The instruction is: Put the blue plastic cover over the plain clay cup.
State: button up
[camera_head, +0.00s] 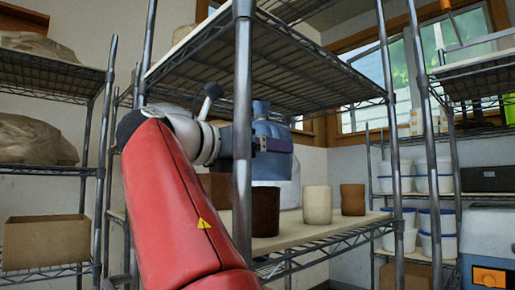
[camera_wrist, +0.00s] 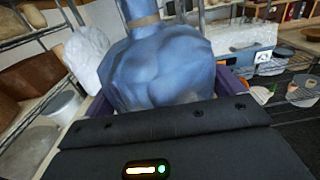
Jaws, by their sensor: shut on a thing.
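My gripper (camera_head: 274,145) is over the middle shelf board of the centre rack, shut on the blue plastic cover (camera_head: 262,109). The cover's gathered, tied neck and crumpled body fill the middle of the wrist view (camera_wrist: 160,65), between my purple fingers. Three cups stand on the board below: a dark brown one (camera_head: 265,212) just under the gripper, a cream one (camera_head: 317,205) to its right, and a reddish-brown one (camera_head: 353,200) farther right. I cannot tell for certain which is the plain clay cup. The cover is above the cups, apart from them.
A rack post (camera_head: 243,130) stands in front of my arm. A wire shelf (camera_head: 290,85) is overhead. A pale crumpled shape (camera_head: 283,180) shows below the gripper, its extent unclear. Racks with a cardboard box (camera_head: 45,243) at left and white tubs (camera_head: 437,220) at right flank this one.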

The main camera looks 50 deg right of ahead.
aim_at(257, 202)
jog(key=shift+f+b, duration=3.5)
jog(key=shift+f, duration=1)
jog(key=shift+f+b, duration=0.3)
jog(key=shift+f, duration=0.05)
jog(key=o, duration=0.6)
jog(key=shift+o, duration=0.2)
